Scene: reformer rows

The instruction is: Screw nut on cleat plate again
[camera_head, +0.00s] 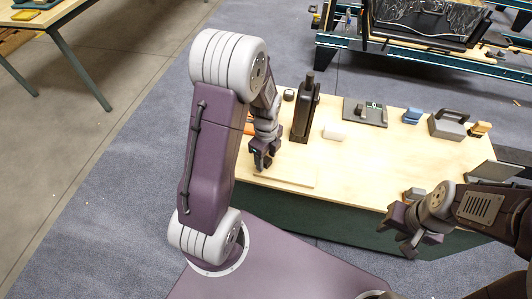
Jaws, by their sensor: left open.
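A dark flat plate (352,112) with a small upright piece and a green mark on it lies toward the back of the light wooden table; it looks like the cleat plate. I cannot make out a nut with certainty. My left gripper (262,162) is open and points down near the table's left front, just above or at the edge of a thin wooden board (283,176). It is well to the left of the plate. My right gripper (402,232) is at the table's front edge on the right, its fingers spread and apparently empty.
A tall black tool (304,112) stands behind my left gripper, with a white cylinder (334,132) beside it. A grey handled block (448,125) and blue piece (412,116) sit at the back right. The table's middle (365,165) is clear.

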